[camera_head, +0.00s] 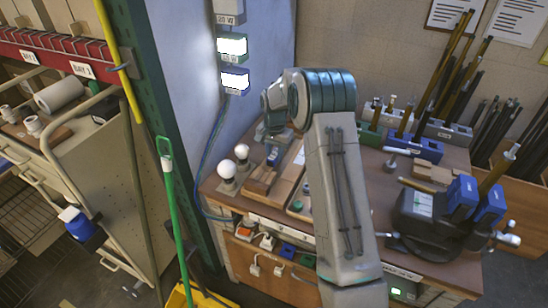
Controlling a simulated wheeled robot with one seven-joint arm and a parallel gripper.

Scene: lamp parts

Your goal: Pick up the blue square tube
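My gripper (270,138) is at the end of my bent arm, over the back left of the workbench, just above and behind the blue piece in the picture. Its fingers are small and partly hidden, so I cannot see whether they are open or touch anything.
The workbench (405,166) holds two white bulbs (227,168) at left and a black vise (430,215) with blue jaws at right. Rods stand in grey and green holders (445,133) behind. A green post and a shelf rack (60,45) stand at left. My arm hides the bench middle.

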